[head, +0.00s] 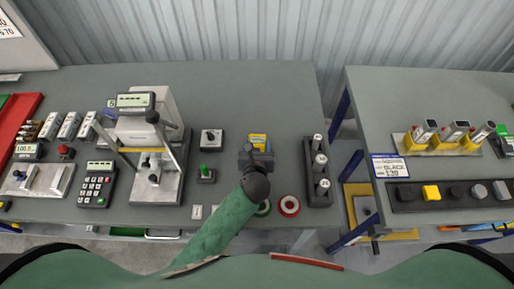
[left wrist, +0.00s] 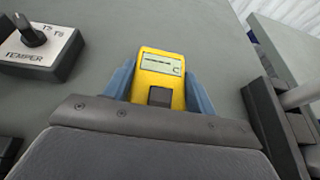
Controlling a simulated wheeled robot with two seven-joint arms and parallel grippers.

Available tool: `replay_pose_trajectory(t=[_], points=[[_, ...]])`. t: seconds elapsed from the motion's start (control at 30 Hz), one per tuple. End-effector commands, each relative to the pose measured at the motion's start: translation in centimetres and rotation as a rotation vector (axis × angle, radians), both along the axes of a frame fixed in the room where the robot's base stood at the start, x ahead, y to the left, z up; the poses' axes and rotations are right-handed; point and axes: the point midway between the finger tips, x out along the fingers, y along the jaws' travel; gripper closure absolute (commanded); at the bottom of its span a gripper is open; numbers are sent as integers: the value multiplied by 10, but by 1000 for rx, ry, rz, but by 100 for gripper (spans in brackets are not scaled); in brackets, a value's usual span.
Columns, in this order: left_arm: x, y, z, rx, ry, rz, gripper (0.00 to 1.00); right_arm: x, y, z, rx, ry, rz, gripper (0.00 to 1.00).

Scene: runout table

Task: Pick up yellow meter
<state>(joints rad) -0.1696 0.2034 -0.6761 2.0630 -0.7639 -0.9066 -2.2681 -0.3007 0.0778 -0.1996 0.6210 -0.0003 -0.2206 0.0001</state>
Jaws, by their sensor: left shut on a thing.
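The yellow meter (left wrist: 162,65) has a small grey display and a dark lower part. In the left wrist view it sits between the two blue-grey fingers of my left gripper (left wrist: 159,88), which are shut on its sides. I cannot tell whether the meter still touches the table. My right gripper is not in view.
A black dial box (head: 211,139) and a green-knobbed switch (head: 205,174) stand left of the gripper. A dark rack with cylinders (head: 319,170) stands close on the right. A red ring (head: 289,206) lies in front. A second table (head: 420,90) stands across a gap.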

Motion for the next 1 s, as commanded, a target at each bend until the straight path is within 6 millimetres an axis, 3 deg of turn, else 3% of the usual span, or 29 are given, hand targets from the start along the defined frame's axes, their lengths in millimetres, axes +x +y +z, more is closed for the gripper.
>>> replay_pose_trajectory(t=[0.27, 0.37, 0.7, 1.0], points=[[1, 0, 23, -2, -6, -1, 73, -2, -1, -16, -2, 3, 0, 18], [1, 0, 41, -2, -8, -2, 73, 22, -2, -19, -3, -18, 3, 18], [-36, -62, 80, -5, -3, -2, 73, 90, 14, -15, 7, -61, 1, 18], [-56, -94, 105, -2, -2, 0, 73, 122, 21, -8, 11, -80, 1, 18]])
